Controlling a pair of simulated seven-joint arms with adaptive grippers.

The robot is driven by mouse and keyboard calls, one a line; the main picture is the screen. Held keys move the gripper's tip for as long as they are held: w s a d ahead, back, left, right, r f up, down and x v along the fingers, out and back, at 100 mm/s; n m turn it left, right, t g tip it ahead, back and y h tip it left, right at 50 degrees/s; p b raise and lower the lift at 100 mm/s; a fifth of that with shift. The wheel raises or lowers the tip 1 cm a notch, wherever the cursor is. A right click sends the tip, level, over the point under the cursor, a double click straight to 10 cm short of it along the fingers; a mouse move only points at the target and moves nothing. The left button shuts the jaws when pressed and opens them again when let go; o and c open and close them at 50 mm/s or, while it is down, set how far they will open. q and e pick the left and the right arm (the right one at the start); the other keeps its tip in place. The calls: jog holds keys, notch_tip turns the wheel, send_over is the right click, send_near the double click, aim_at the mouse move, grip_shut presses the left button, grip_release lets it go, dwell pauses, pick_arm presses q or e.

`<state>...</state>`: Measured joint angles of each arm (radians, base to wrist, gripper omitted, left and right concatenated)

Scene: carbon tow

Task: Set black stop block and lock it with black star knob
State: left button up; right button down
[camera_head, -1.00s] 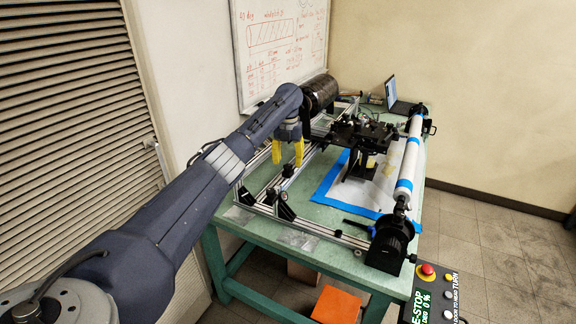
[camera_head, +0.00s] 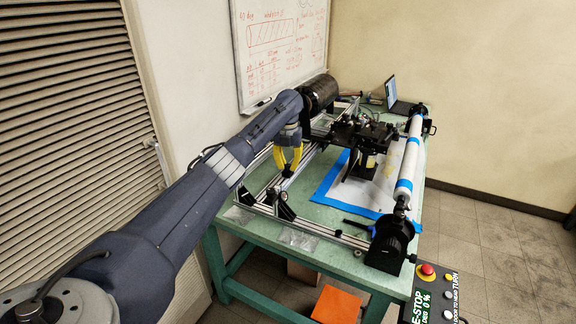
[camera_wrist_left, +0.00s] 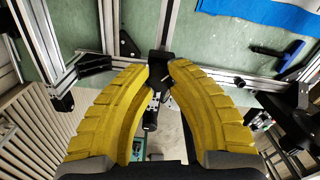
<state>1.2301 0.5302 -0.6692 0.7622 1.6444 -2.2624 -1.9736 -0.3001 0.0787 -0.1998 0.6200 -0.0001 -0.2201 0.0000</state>
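The black stop block (camera_wrist_left: 161,63) is at the aluminium rail, between the two yellow fingertips in the left wrist view. In the head view it is a small dark piece (camera_head: 287,173) on the rail frame. My left gripper (camera_head: 287,169) points down, its fingers bowed and drawn together on the block; the tips also show in the left wrist view (camera_wrist_left: 160,72). A small dark part (camera_wrist_left: 154,93), perhaps the black star knob, shows between the fingers below the block; its lobes cannot be made out. My right gripper is out of view.
A black carriage (camera_head: 362,132) stands on the rail frame to the right. A white roller with blue bands (camera_head: 409,165) runs along the table's right side. A blue-handled tool (camera_wrist_left: 290,56) lies on the green table. A black bracket (camera_head: 283,206) stands nearer on the rails.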

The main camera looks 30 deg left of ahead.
pick_arm(q)
grip_shut()
jog(key=shift+n, duration=0.3)
jog(key=n, duration=0.5)
jog(key=shift+n, duration=0.3)
jog(key=n, duration=0.3)
jog(key=shift+n, duration=2.1)
jog(key=o, duration=0.9)
grip_release()
